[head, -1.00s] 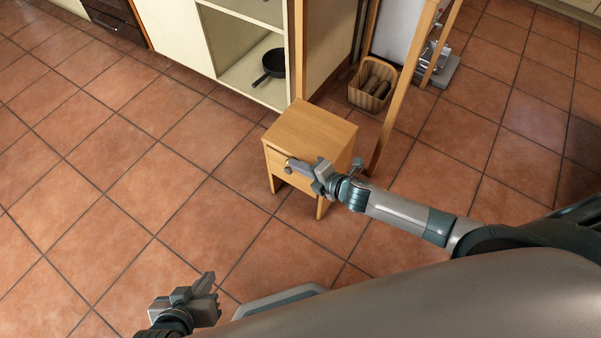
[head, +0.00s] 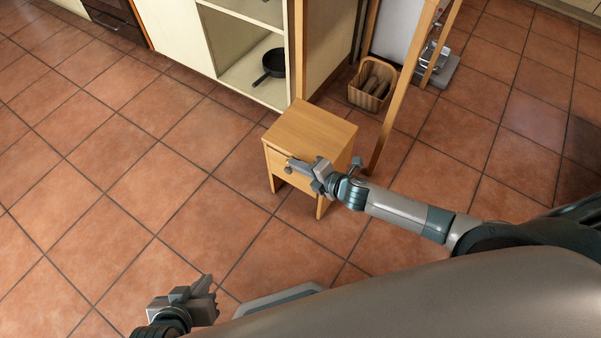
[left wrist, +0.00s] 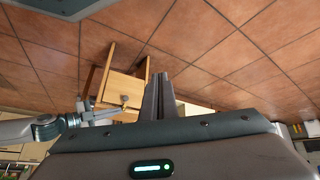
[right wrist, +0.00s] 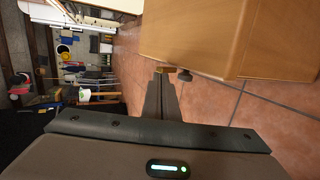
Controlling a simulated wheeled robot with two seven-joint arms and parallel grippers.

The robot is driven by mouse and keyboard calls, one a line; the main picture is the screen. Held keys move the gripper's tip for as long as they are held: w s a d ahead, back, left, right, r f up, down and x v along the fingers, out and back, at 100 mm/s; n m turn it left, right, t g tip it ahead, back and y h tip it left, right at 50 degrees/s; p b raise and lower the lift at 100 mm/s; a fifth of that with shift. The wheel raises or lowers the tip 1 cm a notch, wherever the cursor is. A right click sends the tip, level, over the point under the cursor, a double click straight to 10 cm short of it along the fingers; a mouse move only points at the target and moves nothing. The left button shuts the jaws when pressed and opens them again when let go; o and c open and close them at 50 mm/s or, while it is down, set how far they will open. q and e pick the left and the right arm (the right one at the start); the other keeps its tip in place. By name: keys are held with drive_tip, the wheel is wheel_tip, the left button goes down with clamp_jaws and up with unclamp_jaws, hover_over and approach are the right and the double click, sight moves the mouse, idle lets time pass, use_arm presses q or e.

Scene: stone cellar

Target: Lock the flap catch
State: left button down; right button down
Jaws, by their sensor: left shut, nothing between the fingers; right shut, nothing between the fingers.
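A small wooden cabinet (head: 312,128) stands on the tiled floor, with a round dark knob (head: 288,170) on its front. My left gripper (head: 208,279) is shut and empty, low over the floor, away from the cabinet.
An open shelf unit (head: 240,70) with a dark pan (head: 271,66) stands behind the cabinet. A wicker basket (head: 371,92) and a wooden-legged frame (head: 398,85) stand at its back right. The floor to the left is clear.

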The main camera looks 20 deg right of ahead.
use_arm(q)
drive_tip(key=shift+a, duration=0.2)
drive_tip(key=shift+s+a+f+g+y+p, duration=0.25)
drive_tip(key=shift+s+a+g+y+p, duration=0.35)
drive_tip(key=shift+s+a+p, duration=0.4)
use_arm(e)
drive_tip(key=shift+w+a+r+g, duration=0.1)
drive_tip(key=shift+r+g, duration=0.05)
drive_tip(key=shift+g, duration=0.15)
idle(1.6)
